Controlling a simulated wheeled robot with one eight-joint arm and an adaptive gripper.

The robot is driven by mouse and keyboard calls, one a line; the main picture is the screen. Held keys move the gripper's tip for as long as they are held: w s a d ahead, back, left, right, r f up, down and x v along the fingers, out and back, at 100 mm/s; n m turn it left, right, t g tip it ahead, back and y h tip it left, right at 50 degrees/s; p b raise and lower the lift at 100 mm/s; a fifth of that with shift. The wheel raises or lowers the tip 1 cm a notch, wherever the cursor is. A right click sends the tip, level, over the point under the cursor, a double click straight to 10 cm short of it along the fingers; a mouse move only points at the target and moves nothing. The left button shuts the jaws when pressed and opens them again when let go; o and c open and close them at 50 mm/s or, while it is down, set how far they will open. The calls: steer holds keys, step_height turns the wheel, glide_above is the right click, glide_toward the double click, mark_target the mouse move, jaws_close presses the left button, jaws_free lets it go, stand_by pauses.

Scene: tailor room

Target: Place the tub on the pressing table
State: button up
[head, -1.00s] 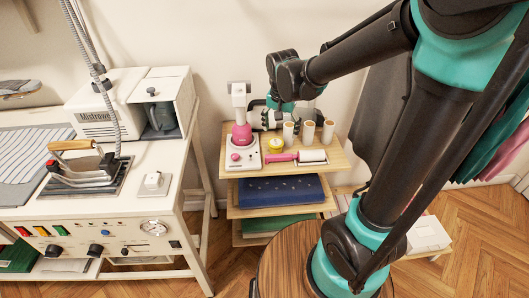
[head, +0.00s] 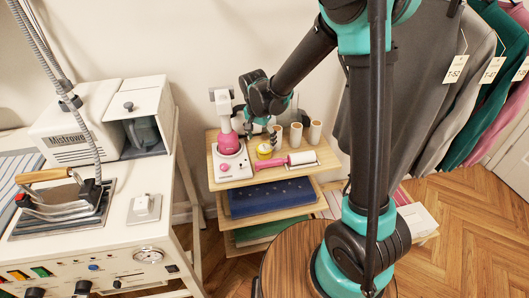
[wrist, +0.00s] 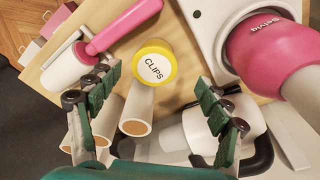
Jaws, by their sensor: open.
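The tub is small, with a round yellow lid marked CLIPS (wrist: 154,65). In the head view the tub (head: 264,151) stands on the top shelf of a small wooden stand, between a pink-and-white machine and a lint roller. My gripper (wrist: 157,82) is open and empty, its two fingers to either side of and short of the lid in the wrist view. In the head view my gripper (head: 264,128) is just above and behind the tub, apart from it as far as I can tell. The white pressing table (head: 155,180) is at the left.
Several cardboard-cored rolls (head: 296,136) stand close by the tub. The pink machine (head: 229,142) and the lint roller (head: 291,166) crowd it. An iron (head: 60,195), a switch box (head: 144,208) and a white steam unit (head: 135,115) occupy the pressing table; a little bare top lies between them.

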mark_target(264, 147)
steer(key=shift+w+d+f, duration=0.15)
steer(key=shift+d+f, duration=0.05)
steer(key=shift+f, duration=0.85)
steer(key=shift+w+d+f, duration=0.15)
steer(key=shift+d+f, duration=0.05)
steer(key=shift+f, duration=0.9)
steer(key=shift+w+d+f, duration=0.15)
steer(key=shift+d+f, duration=0.05)
steer(key=shift+f, duration=0.85)
steer(key=c, duration=1.4)
steer(key=shift+o, duration=0.2)
steer(key=shift+r, duration=0.1)
